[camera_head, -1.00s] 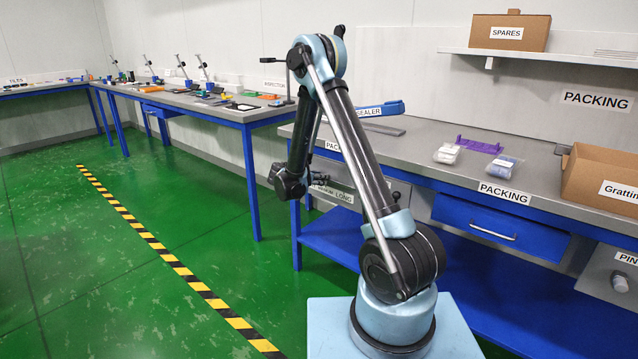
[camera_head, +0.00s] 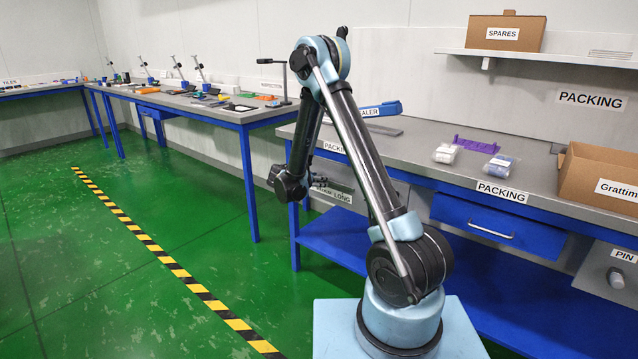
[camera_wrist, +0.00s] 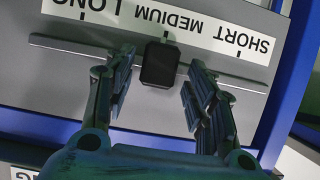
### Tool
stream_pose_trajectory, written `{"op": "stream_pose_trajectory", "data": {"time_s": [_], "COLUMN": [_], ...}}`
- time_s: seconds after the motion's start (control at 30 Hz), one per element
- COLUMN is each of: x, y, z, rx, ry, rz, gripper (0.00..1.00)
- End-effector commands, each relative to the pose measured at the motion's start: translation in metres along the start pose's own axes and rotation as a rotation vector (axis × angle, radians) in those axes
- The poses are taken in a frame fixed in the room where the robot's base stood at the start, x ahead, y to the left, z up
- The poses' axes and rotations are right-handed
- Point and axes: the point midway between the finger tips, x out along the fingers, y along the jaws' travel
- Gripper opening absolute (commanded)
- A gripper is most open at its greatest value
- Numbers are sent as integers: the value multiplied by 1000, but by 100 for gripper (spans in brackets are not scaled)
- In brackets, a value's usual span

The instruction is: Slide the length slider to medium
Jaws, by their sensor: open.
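The length slider's black knob (camera_wrist: 160,64) sits on a grey rail (camera_wrist: 70,46) in the wrist view. The label strip (camera_wrist: 205,32) reads LONG, MEDIUM and SHORT, upside down, from left to right. The knob stands roughly in line with the MEDIUM mark. My gripper (camera_wrist: 158,85) is open, with one finger on each side of the knob and visible gaps between. In the head view my gripper (camera_head: 319,181) is at the front of the packing bench; the knob is hidden there.
The packing bench (camera_head: 420,145) has a blue drawer (camera_head: 497,222) right of the arm. A blue sealer (camera_head: 380,110), a purple rack (camera_head: 475,145), two small bags and a cardboard box (camera_head: 600,178) are on top. Green floor is open at left.

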Motion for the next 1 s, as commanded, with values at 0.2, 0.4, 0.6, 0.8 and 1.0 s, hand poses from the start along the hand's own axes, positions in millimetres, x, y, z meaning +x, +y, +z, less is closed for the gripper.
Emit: {"op": "stream_pose_trajectory", "data": {"time_s": [0.2, 0.4, 0.6, 0.8, 1.0], "x": [-28, -67, -98, -114, -117], "y": [0, -1, -1, 0, 0], "z": [0, 1, 1, 1, 1], "rx": [-2, -2, -1, -1, -1], "ry": [0, -1, -1, -1, -1], "rz": [-3, -3, -2, 0, 1], "gripper": [50, 50, 50, 50, 50]}}
